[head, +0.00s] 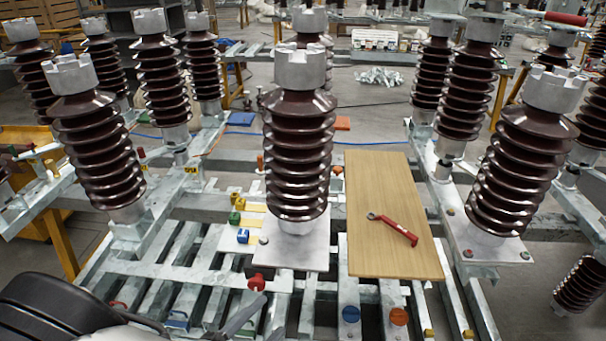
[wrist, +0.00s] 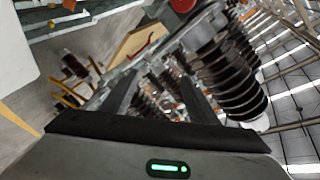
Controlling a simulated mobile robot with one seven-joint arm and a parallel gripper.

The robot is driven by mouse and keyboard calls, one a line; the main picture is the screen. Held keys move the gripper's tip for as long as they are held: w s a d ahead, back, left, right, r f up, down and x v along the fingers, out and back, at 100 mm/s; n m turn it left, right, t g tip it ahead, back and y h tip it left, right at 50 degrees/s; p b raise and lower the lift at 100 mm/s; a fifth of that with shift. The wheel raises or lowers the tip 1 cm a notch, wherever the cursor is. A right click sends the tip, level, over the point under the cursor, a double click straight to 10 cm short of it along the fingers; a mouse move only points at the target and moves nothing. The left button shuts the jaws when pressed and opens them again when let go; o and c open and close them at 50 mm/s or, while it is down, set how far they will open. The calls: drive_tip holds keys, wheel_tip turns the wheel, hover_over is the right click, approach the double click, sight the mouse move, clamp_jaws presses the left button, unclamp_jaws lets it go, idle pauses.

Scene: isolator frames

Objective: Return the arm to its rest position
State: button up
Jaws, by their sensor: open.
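My gripper (wrist: 160,82) shows in the wrist view with its two dark fingers spread apart and nothing between them. It is tilted, with insulators and the ceiling behind it. In the head view, a dark rounded part of my arm fills the lower left corner, low in front of the steel frame. The gripper itself is not clear there. A red-handled wrench (head: 392,229) lies on a wooden board (head: 372,181) right of the centre insulator (head: 299,150), apart from my arm. The board also shows in the wrist view (wrist: 128,44).
Tall brown ribbed insulators stand upright around me, including one at left (head: 97,155) and one at right (head: 520,165). The slatted steel frame (head: 185,265) lies below. Small coloured blocks and knobs, such as a red knob (head: 256,282), sit near the centre. Open floor shows farther back.

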drive_tip(key=d+r+m+g+y+p, duration=0.15)
drive_tip(key=d+r+m+g, duration=0.6)
drive_tip(key=m, duration=0.75)
drive_tip(key=d+r+m+g+p, duration=0.2)
drive_tip(key=d+r+m+g, duration=0.3)
drive_tip(key=d+r+m, duration=0.75)
drive_tip(key=s+d+r+m+t+y+p, duration=0.1)
drive_tip(key=r+m, duration=0.6)
drive_tip(key=m, duration=0.7)
drive_tip(key=s+d+r+m+t+y+p, duration=0.1)
drive_tip(key=r+m+y, duration=0.5)
drive_tip(key=m, duration=0.8)
wheel_tip(320, 180, up, 2)
drive_tip(key=shift+s+d+r+t+p, duration=0.1)
drive_tip(key=shift+s+d+t+p, duration=0.35)
drive_tip(key=shift+s+t, duration=0.55)
drive_tip(key=shift+w+a, duration=0.2)
